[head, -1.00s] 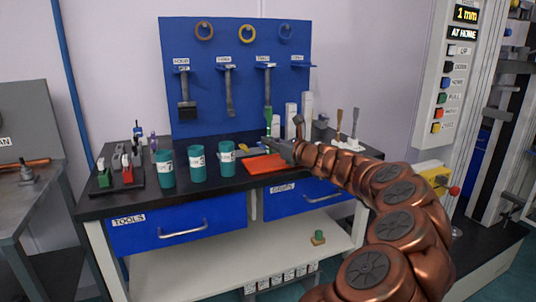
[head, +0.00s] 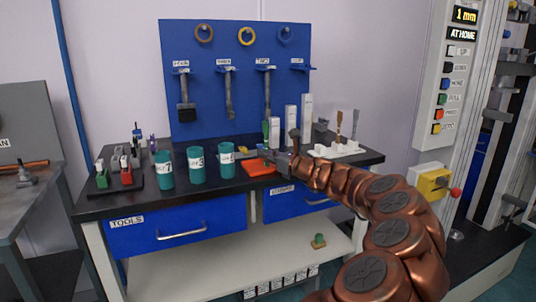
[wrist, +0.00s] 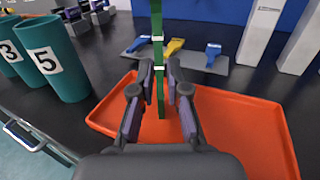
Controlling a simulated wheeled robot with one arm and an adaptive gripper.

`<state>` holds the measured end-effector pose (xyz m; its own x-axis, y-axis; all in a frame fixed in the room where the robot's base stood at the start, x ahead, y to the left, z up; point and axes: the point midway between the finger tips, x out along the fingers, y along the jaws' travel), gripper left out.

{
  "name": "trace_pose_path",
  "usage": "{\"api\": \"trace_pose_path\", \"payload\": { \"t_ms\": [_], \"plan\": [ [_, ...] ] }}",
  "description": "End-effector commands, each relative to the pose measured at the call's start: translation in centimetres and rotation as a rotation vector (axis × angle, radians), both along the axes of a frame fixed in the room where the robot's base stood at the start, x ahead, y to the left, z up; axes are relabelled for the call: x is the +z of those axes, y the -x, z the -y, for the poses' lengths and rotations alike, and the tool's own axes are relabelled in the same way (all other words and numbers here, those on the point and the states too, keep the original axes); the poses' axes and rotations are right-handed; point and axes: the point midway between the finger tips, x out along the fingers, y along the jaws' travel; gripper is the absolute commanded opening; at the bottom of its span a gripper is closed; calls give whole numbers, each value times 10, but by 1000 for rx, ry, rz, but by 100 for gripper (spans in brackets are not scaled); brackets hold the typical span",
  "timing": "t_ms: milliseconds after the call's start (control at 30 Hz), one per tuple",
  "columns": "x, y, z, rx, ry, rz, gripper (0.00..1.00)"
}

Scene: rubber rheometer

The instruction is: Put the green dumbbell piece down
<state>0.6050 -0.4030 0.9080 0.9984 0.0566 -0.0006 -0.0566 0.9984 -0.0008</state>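The green dumbbell piece (wrist: 157,58) is a long thin strip, standing upright between my fingertips in the wrist view. It also shows as a small green upright (head: 265,132) in the head view. My gripper (wrist: 161,84) is shut on it, with fingers on both sides and part of the strip reaching below the tips. The orange-red tray (wrist: 245,112) lies under my gripper; it also shows in the head view (head: 257,169). I cannot tell whether the lower end of the piece touches the tray.
Green cups numbered 3 (wrist: 8,52) and 5 (wrist: 54,60) stand left of the tray. A grey plate with blue and yellow tools (wrist: 173,47) lies behind it. White upright blocks (wrist: 262,28) stand at the back right. A white rack (head: 336,151) stands right of my gripper.

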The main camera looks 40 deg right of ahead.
Motion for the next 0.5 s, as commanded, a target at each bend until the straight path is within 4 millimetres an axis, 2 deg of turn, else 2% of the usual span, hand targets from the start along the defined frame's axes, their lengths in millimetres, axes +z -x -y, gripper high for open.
{"api": "trace_pose_path", "payload": {
  "t_ms": [33, 133, 500],
  "plan": [
    [0, 0, 0, 0, 0, 0, 23],
    [0, 0, 0, 0, 0, 0, 31],
    [3, 1, 0, -1, -1, 1, 31]
  ]
}}
